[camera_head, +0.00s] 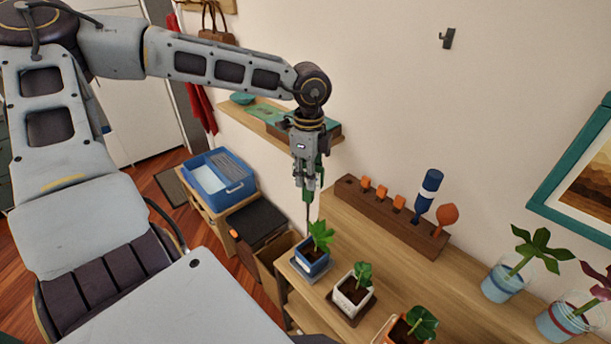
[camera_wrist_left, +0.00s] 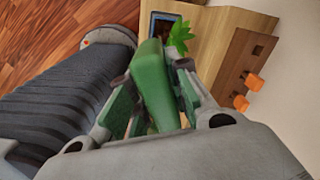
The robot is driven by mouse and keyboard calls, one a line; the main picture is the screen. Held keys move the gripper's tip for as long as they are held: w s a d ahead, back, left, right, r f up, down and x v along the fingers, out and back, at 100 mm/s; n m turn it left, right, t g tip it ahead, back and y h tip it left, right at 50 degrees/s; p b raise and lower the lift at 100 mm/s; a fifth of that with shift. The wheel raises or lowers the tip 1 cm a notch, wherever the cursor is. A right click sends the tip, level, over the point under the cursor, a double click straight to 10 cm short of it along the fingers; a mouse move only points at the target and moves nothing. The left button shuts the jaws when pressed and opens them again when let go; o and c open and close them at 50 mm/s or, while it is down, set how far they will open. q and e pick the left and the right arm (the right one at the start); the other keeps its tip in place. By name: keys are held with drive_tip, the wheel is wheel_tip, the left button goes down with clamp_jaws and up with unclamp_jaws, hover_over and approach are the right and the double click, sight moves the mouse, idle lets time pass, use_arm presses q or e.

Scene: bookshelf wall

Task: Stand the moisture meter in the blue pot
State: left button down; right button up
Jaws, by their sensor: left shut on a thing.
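The green moisture meter (camera_wrist_left: 157,88) is between the fingers of my left gripper (camera_head: 307,182), which is shut on it. Its thin dark probe (camera_head: 308,212) points down in the head view, and its lower end is close to the plant in the blue pot (camera_head: 313,268). I cannot tell whether the probe touches the soil. The blue pot stands on a saucer at the left end of the wooden shelf top and holds a green leafy plant (camera_head: 320,236). A piece of the pot shows in the left wrist view (camera_wrist_left: 153,24). My right gripper is not in view.
A white pot (camera_head: 347,296) and an orange pot (camera_head: 395,333) stand to the right of the blue pot. A brown rack (camera_head: 385,217) with orange and blue-handled tools lies along the wall. Glass vases (camera_head: 500,284) stand further right. A small wall shelf (camera_head: 258,120) is behind my left gripper.

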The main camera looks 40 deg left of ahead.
sight(310, 194)
use_arm(q)
drive_tip(key=shift+w+d+n, duration=0.2)
drive_tip(key=shift+n, duration=0.2)
idle(0.3)
drive_tip(key=shift+f, duration=0.15)
drive_tip(key=shift+f+b, duration=0.4)
drive_tip(key=shift+f, duration=1.9)
drive_tip(key=shift+f+b, duration=0.6)
drive_tip(key=shift+b, duration=0.65)
